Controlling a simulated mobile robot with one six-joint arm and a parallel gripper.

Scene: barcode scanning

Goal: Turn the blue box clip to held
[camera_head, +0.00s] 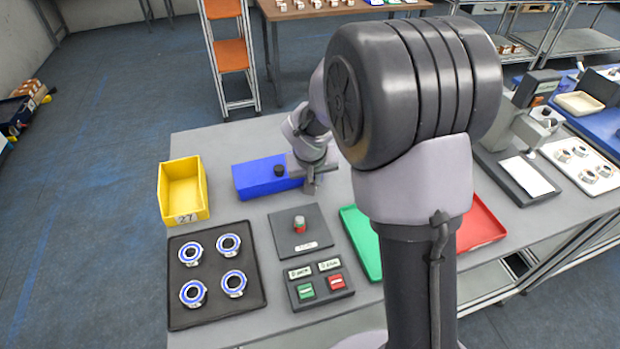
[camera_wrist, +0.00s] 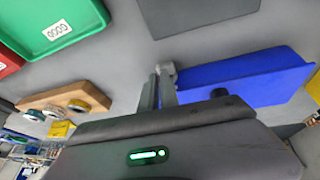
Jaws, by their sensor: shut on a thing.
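The blue box (camera_head: 262,177) lies on the grey table with a dark knob (camera_head: 280,171) on it. In the wrist view the blue box (camera_wrist: 250,78) extends to the right of my fingers, with a dark round part (camera_wrist: 219,92) at its near edge. My gripper (camera_head: 311,188) is at the right end of the box, pointing down. In the wrist view my gripper's fingers (camera_wrist: 159,90) are close together, shut on the small grey clip (camera_wrist: 167,70) at the box's end. The fingers hide most of the clip, so I cannot tell its position.
A yellow bin (camera_head: 184,191) stands left of the box. In front are a black tray (camera_head: 212,316) with several blue-rimmed rings, a plate with a red-and-grey knob (camera_head: 299,226), and a button panel (camera_head: 320,303). A green tray (camera_head: 359,235) and red tray (camera_head: 484,222) flank my arm.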

